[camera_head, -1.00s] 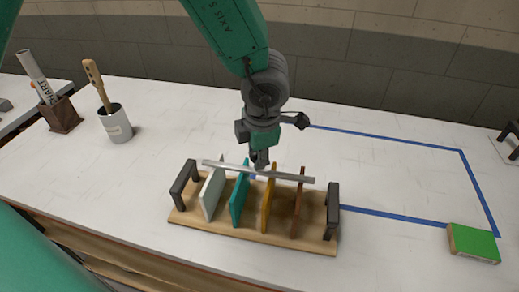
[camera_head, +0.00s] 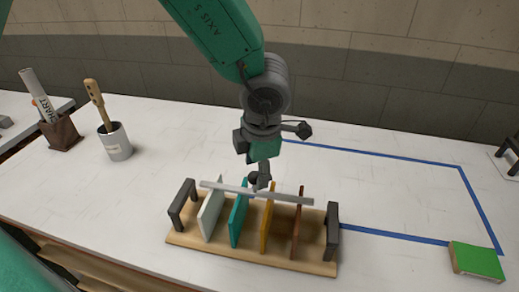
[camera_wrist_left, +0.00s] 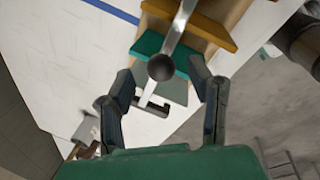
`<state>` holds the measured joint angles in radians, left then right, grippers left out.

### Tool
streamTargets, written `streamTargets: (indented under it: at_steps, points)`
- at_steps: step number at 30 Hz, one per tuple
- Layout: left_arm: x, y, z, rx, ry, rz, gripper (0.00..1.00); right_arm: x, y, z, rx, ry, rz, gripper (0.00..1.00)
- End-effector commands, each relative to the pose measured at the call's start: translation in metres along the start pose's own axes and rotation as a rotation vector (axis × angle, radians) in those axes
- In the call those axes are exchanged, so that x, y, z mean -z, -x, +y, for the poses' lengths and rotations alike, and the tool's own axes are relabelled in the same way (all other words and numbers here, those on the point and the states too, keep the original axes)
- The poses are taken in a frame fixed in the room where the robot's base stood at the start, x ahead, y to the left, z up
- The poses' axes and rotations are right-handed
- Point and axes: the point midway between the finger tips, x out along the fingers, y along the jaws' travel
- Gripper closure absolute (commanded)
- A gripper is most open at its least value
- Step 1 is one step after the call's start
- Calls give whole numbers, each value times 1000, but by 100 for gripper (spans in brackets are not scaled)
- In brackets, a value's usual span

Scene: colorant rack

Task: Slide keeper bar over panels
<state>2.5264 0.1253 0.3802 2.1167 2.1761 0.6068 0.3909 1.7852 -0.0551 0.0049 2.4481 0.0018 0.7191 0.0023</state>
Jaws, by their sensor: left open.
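The wooden rack (camera_head: 215,250) stands on the table with a dark handle-like post at each end. It holds upright panels: white (camera_head: 210,215), teal (camera_head: 238,220), yellow (camera_head: 265,228) and brown (camera_head: 296,232). The grey keeper bar (camera_head: 288,198) lies across the panel tops, between the end posts; I cannot tell whether it touches them. In the left wrist view the bar (camera_wrist_left: 178,25) carries a round dark knob (camera_wrist_left: 161,67). My left gripper (camera_head: 260,180) is above the bar's middle. In the wrist view its fingers (camera_wrist_left: 165,92) are apart, with the knob between and beyond them. My right gripper is not seen.
A grey cup (camera_head: 115,143) with a wooden-handled tool and a brown holder (camera_head: 61,132) with a rolled chart stand at the left. A green-topped block (camera_head: 476,260) lies at the right, by blue tape lines (camera_head: 395,235). The table behind the rack is clear.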

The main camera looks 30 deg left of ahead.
Motion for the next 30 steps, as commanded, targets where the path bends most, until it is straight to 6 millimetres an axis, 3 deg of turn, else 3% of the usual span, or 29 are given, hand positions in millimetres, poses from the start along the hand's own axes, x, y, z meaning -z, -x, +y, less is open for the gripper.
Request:
streamTargets:
  at_steps: [6,12,18,30]
  points:
    - [-1,49,1,2,2,-5,53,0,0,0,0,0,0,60]
    - [-2,77,1,2,1,-1,53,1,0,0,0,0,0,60]
    - [-1,86,0,2,0,1,53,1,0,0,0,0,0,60]
    - [-1,86,0,2,0,1,53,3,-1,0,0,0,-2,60]
